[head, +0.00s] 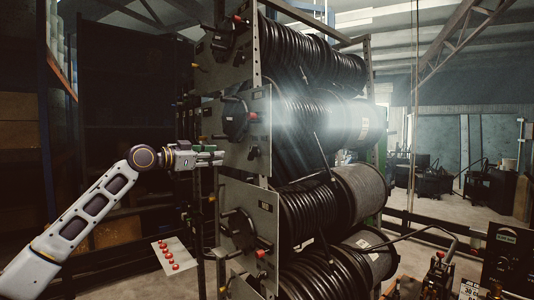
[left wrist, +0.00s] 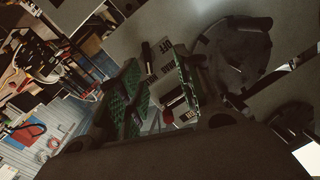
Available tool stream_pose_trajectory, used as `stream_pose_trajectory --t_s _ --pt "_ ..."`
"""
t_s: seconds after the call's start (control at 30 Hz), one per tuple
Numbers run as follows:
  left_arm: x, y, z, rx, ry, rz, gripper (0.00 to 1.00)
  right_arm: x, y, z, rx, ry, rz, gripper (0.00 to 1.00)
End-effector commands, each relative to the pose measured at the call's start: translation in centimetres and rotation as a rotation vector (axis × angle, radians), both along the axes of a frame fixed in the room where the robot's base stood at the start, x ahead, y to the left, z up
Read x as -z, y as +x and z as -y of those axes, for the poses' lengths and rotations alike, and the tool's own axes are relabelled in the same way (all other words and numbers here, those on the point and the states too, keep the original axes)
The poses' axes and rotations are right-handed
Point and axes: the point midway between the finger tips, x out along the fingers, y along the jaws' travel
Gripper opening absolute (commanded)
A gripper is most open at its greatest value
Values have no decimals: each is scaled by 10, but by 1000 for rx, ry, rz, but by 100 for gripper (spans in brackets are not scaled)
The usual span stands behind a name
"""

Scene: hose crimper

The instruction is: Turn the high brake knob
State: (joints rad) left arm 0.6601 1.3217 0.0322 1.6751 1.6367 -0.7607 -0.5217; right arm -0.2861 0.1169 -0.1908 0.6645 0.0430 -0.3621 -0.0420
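The hose-reel rack carries grey side plates, one above another. On the middle plate (head: 262,105) a small dark knob (head: 253,152) sits below a black round hub (head: 235,118) and a red-ended handle (head: 253,117). I cannot tell for certain which part is the high brake knob. My left gripper (head: 221,155) is level with the small dark knob, just left of it. In the left wrist view its green-padded fingers (left wrist: 160,92) are apart, facing the plate's lettering (left wrist: 166,70). A dark part with some red (left wrist: 173,98) shows between them; contact is unclear. My right gripper is out of view.
Reels of black hose (head: 308,208) fill the rack's right side. A lower plate (head: 255,225) has another red-ended handle (head: 260,253). A white panel with several red buttons (head: 170,256) stands at lower left. Shelving (head: 20,130) is at far left.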

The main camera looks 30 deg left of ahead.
Motion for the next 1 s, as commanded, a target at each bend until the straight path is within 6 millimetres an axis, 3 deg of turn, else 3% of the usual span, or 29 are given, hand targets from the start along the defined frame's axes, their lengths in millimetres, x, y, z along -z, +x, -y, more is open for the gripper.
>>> stream_pose_trajectory --t_s 0.13,0.5,1.0 --pt "-2 -3 5 52 -8 13 35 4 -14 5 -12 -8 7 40" --pt "-6 -7 17 111 122 79 35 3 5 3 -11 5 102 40" --pt "-6 -7 17 111 158 91 35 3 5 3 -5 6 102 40"
